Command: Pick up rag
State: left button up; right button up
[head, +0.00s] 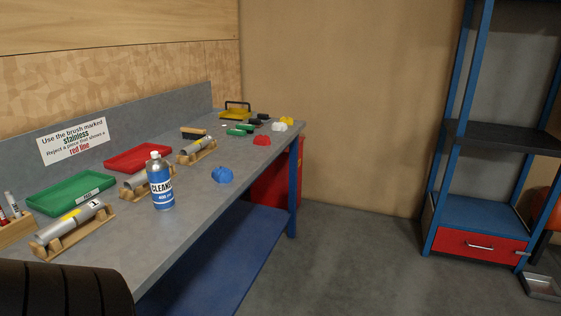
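Several crumpled cloth-like lumps lie on the grey workbench (240,158) and look like rags. A blue one (222,174) is nearest, by the bench's front edge. A red one (262,140), a white one (279,127) and a yellow one (287,120) lie further back near the far right corner. Neither of my grippers is in view.
A blue-and-white cleaner bottle (161,182) stands left of the blue lump. Metal tubes rest on wooden cradles (75,232). A green tray (70,192) and a red tray (143,158) lie behind. Floor right of the bench is clear up to a blue shelf rack (480,212).

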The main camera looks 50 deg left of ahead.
aim_at(222, 174)
jog(key=u, duration=0.25)
jog(key=i, duration=2.2)
jog(key=u, duration=0.95)
